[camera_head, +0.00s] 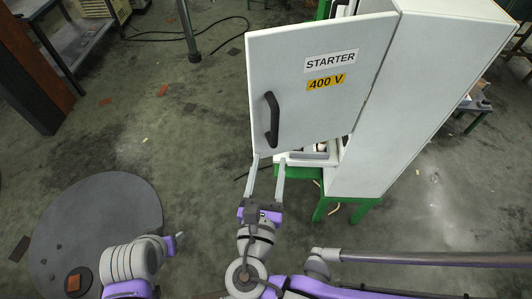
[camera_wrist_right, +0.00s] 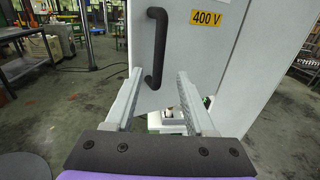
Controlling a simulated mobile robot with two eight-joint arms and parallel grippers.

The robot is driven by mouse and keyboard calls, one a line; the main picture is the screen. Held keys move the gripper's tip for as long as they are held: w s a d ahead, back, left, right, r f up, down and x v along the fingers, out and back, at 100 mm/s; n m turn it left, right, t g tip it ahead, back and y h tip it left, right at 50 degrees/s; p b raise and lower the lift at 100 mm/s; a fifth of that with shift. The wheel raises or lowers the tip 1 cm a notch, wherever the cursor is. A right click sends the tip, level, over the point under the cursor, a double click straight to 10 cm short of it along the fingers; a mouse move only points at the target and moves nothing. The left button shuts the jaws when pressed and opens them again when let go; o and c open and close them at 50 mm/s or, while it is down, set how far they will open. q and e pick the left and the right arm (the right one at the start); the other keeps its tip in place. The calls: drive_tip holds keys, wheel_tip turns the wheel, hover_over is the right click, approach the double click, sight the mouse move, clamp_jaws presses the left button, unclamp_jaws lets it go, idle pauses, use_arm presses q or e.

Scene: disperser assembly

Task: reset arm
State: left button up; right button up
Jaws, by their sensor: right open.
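My right gripper (camera_head: 266,168) is open and empty just below the black handle (camera_head: 272,120) of a white cabinet door. In the right wrist view its two long fingers (camera_wrist_right: 158,82) are spread apart, with the handle (camera_wrist_right: 156,48) beyond and between their tips. The cabinet door (camera_head: 318,72) carries a STARTER label and a yellow 400 V label and stands partly open. Part of the inside shows below the door edge. My left arm (camera_head: 130,265) is at the lower left; only a small tip of its gripper (camera_head: 176,239) shows, so its state cannot be told.
The cabinet (camera_head: 425,95) stands on a green stand (camera_head: 345,204) to the right. A round dark plate (camera_head: 100,215) lies on the floor at the left. A table (camera_head: 75,45) and a post (camera_head: 188,30) are at the back left. The floor between them is mostly open.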

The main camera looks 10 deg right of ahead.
drive_tip(key=s+d+f+m+g+y, duration=0.2)
drive_tip(key=f+m, duration=0.5)
drive_tip(key=m, duration=0.8)
drive_tip(key=s+d+f+m+g+y, duration=0.3)
drive_tip(key=d+f+m+g, duration=0.4)
drive_tip(key=m, duration=0.9)
drive_tip(key=shift+d+f+m+g+y+p, duration=0.2)
drive_tip(key=shift+f+m+g+y+p, duration=0.1)
drive_tip(key=shift+g+y, duration=0.7)
